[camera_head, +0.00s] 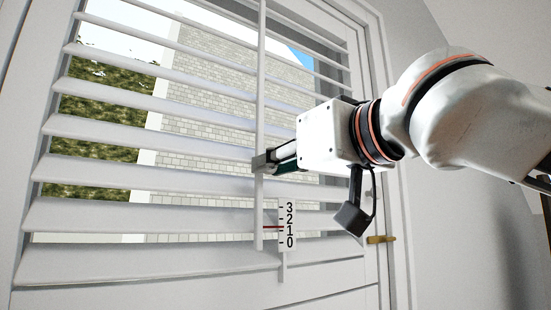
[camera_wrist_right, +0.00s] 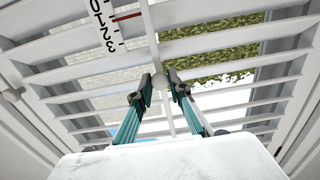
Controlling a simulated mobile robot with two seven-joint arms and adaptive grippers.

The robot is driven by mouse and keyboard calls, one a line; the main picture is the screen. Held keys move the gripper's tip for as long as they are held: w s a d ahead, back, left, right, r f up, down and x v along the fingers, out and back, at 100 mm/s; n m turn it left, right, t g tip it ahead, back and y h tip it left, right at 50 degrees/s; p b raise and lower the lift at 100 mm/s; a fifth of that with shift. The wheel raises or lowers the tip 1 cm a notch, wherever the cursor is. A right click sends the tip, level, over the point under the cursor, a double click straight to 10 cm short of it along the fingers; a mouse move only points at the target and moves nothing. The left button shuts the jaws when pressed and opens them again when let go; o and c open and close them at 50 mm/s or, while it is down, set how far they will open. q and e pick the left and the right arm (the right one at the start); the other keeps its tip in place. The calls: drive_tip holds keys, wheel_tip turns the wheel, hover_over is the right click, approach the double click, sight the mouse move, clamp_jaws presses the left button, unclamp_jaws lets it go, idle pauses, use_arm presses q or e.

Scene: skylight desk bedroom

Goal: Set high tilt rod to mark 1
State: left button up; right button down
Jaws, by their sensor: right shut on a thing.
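The tilt rod (camera_head: 261,80) is a long thin white rod hanging vertically in front of the blind's slats. My right gripper (camera_head: 262,161) is shut on the rod, a little above its lower end. In the right wrist view, the rod (camera_wrist_right: 150,35) runs between the two fingertips of the gripper (camera_wrist_right: 161,82). The white scale (camera_head: 288,224) beside the rod's lower end carries marks 0 to 3. A red pointer (camera_head: 272,227) reaches from the rod to the scale at about mark 1. The scale (camera_wrist_right: 103,25) and red pointer (camera_wrist_right: 127,16) also show upside down in the wrist view. My left gripper is not in view.
White slats (camera_head: 130,172) of the blind stand open, with a brick wall and hedge visible through them. A white frame surrounds the window. A brass handle (camera_head: 380,239) is at the lower right, below my right arm.

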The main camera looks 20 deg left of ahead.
drive_tip(key=shift+f, duration=0.5)
drive_tip(key=shift+r, duration=0.15)
drive_tip(key=c, duration=1.8)
unclamp_jaws()
drive_tip(key=shift+c, duration=0.2)
drive_tip(key=v, duration=1.2)
